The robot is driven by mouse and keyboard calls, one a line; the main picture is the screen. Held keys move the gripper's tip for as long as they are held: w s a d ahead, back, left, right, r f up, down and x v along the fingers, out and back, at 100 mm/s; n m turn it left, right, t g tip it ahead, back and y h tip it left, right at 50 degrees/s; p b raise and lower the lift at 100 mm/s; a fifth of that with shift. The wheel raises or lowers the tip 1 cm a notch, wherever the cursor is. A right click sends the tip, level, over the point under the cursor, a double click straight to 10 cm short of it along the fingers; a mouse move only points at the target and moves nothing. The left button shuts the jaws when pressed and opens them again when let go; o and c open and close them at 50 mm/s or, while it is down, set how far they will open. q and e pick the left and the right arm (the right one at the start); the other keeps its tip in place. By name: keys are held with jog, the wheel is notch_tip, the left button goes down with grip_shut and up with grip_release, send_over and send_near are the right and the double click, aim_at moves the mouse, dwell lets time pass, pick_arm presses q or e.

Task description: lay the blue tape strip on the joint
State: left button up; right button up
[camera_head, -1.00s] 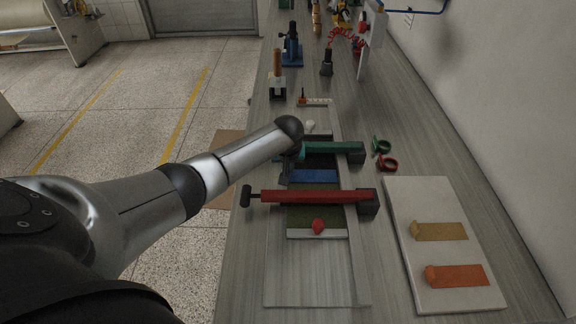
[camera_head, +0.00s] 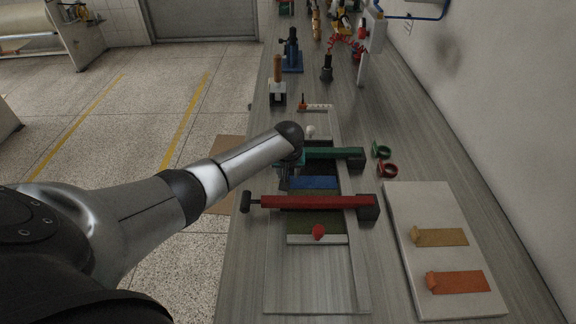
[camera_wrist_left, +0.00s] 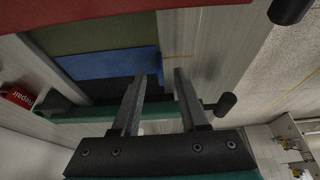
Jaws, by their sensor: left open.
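The blue tape strip (camera_head: 318,182) lies flat between the green-barred clamp (camera_head: 335,153) and the red-barred clamp (camera_head: 315,202). In the left wrist view the strip (camera_wrist_left: 110,63) lies between an olive-green surface (camera_wrist_left: 100,33) and a black one (camera_wrist_left: 105,88); the joint line itself is hidden under or beside it. My left gripper (camera_head: 289,172) is at the strip's left end. In the left wrist view its fingers (camera_wrist_left: 163,76) are spread with nothing between them, the left fingertip close to the strip's end. Whether it touches cannot be told.
The red clamp crosses close in front of my gripper and the green one close behind. A pale board (camera_head: 445,265) at the right holds an ochre strip (camera_head: 440,237) and an orange strip (camera_head: 458,282).

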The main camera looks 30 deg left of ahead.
pick_arm(q)
jog(key=p+v, duration=0.3)
jog(key=v, duration=1.2)
jog(key=shift+p, duration=0.4)
